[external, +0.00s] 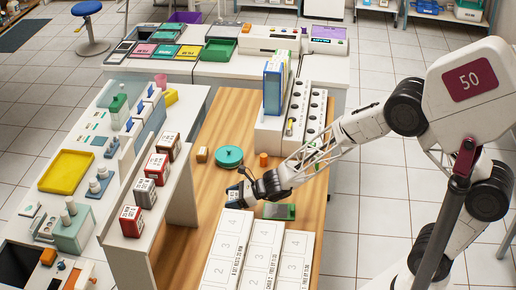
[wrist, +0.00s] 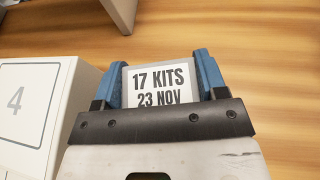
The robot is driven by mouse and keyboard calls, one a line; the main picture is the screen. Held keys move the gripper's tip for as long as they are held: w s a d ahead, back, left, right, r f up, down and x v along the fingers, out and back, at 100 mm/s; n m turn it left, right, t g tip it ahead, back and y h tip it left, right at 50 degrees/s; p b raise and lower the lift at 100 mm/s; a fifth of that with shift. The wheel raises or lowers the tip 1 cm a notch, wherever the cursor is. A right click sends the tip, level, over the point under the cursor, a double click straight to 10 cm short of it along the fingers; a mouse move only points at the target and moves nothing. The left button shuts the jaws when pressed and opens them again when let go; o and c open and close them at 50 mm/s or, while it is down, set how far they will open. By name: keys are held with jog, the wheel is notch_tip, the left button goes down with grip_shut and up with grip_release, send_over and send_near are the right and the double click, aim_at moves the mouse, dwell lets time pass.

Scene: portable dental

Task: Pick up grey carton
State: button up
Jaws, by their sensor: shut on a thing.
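The carton's white label reads "17 KITS 23 NOV". Its lower part is hidden behind the gripper body. In the external view the carton is small and mostly covered by the gripper. I cannot tell whether it touches the table.
White numbered boxes (external: 264,247) stand at the table's front; one (wrist: 40,112) is close left in the wrist view. A white shelf (external: 185,185) carries several small cartons (external: 145,193). A teal round container (external: 229,156) and a green-grey device (external: 279,211) are nearby.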

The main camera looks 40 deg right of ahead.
aim_at(232, 196)
notch_tip(232, 196, up, 8)
jog(key=shift+r, duration=0.1)
dwell(0.4)
jog(key=shift+d, duration=0.1)
dwell(0.4)
